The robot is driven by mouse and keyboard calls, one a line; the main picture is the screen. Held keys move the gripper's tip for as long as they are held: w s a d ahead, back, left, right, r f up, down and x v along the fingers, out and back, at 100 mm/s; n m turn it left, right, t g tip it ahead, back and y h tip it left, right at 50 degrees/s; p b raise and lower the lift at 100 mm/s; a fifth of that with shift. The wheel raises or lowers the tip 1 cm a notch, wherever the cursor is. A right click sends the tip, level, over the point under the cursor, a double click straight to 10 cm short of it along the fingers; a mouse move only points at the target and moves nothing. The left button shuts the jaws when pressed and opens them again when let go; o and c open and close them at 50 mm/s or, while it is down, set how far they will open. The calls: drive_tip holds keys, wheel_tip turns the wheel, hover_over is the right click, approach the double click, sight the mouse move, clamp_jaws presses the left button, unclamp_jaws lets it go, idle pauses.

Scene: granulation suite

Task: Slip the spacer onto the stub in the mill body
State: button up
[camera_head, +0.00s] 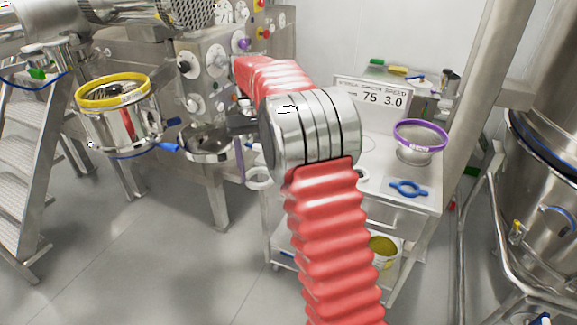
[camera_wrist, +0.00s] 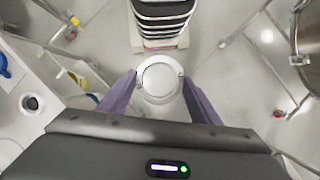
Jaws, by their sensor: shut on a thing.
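The spacer is a pale white ring (camera_wrist: 160,78) between the two purple fingers of my gripper (camera_wrist: 160,84) in the wrist view. My gripper (camera_head: 250,163) is shut on it. In the head view the spacer (camera_head: 258,179) hangs low beside the bench's left edge, partly overlapped by a finger. It is in the air with floor beneath. An open round steel housing (camera_head: 207,152), which looks like the mill body, is to the left, at the front of the machine. The spacer is apart from it. I cannot make out the stub inside.
A steel vessel with a yellow rim (camera_head: 122,128) stands at the left by steps (camera_head: 20,185). The bench (camera_head: 385,208) at the right bears a purple-rimmed screen (camera_head: 419,152), a blue winged part (camera_head: 408,188) and a sign (camera_head: 372,97). Open floor (camera_head: 150,255) lies front left.

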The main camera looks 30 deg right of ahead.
drive_tip(key=w+a+f+n+h, duration=0.1)
drive_tip(key=w+a+f+n, duration=0.1)
drive_tip(key=a, duration=0.7)
drive_tip(key=shift+w+n, duration=0.4)
drive_tip(key=shift+a+f, duration=0.1)
drive_tip(key=shift+a, duration=0.05)
